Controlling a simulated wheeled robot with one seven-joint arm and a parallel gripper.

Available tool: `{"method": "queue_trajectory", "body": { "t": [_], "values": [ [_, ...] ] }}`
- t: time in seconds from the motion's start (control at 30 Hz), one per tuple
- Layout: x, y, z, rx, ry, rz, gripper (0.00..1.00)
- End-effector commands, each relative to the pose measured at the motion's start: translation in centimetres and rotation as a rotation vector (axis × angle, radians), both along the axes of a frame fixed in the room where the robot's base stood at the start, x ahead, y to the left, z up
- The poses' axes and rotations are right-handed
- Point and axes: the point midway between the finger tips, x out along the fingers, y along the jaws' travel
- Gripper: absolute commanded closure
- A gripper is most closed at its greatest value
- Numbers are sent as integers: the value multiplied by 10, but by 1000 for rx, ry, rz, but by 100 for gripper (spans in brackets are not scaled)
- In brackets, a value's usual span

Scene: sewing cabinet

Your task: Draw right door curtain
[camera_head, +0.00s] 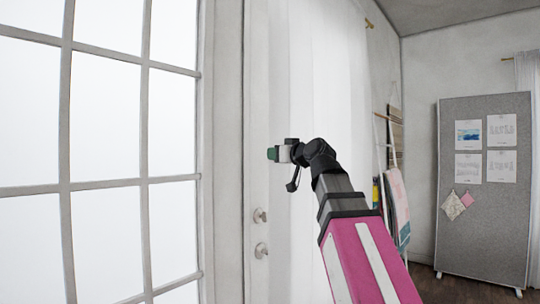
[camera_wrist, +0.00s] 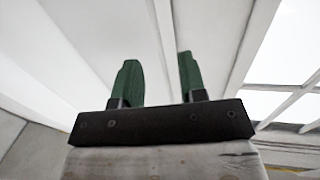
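The right door curtain (camera_head: 335,95) is a white, sheer cloth in soft vertical folds. It hangs to the right of the white door edge in the head view. My gripper (camera_head: 271,154) is raised at the curtain's left side, in front of the white door frame, with its green fingertips pointing left. In the wrist view my gripper (camera_wrist: 158,70) has its two green fingers apart, with only pale surface showing between them. Whether the fingers touch the cloth cannot be told. My arm hides the lower part of the curtain.
A paned glass door (camera_head: 105,125) fills the left. Two round door knobs (camera_head: 260,232) sit below my gripper. A grey pinboard (camera_head: 485,235) with papers stands at the right, and a rack with hanging cloths (camera_head: 397,200) is behind my arm. Dark floor shows between them.

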Motion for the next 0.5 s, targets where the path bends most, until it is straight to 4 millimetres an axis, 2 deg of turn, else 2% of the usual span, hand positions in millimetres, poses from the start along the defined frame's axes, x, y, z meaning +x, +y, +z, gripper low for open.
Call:
{"method": "queue_trajectory", "body": {
  "t": [0.03, 0.2, 0.5],
  "values": [
    [-11, -8, -1, 0, -1, -2, 61],
    [-30, -23, -1, 0, 0, 0, 61],
    [-40, -31, 0, 0, 1, 2, 61]
  ]
}}
